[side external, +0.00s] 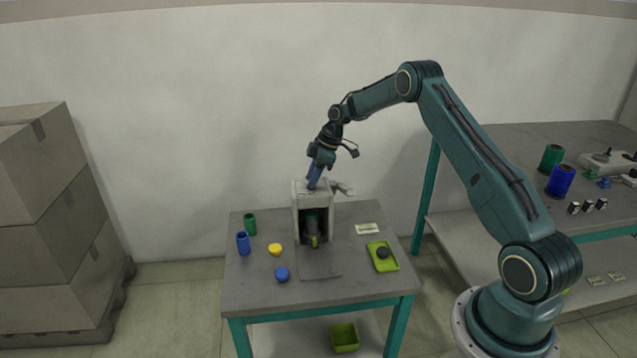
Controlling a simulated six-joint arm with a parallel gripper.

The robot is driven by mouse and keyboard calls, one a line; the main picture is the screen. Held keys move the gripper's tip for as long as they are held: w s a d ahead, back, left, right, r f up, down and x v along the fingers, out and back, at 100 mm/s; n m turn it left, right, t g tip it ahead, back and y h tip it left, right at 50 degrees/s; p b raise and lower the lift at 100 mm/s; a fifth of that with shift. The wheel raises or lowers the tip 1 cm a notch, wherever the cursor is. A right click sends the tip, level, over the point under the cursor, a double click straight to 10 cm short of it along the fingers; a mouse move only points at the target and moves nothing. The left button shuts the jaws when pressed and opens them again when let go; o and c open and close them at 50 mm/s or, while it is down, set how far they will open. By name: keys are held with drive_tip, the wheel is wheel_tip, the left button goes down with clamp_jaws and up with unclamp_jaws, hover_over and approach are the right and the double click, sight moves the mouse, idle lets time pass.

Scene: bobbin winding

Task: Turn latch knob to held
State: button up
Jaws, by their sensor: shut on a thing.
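The bobbin winder (299,228), a light grey box with a dark open front, stands at the back middle of the table. My gripper (314,185) reaches down onto the top of the winder from above and is shut on the latch knob there. The knob is hidden between the fingers, so I cannot see which way it points. A dark spool with a yellow-green part (314,241) below it sits inside the winder's opening. A pale grey lever (343,188) sticks out at the winder's upper right.
On the table (350,288) stand a green spool (249,223), a blue spool (243,243), a yellow piece (275,249) and a blue piece (282,274). A green tray (388,262) with a dark round piece and a white card (367,229) lie right. The front is clear.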

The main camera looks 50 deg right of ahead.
idle(0.4)
drive_tip(key=o, duration=1)
drive_tip(key=shift+d+r, duration=0.1)
drive_tip(key=shift+r, duration=0.05)
drive_tip(key=v, duration=1.3)
drive_tip(key=shift+s+d+r, duration=0.1)
drive_tip(key=shift+r, duration=0.15)
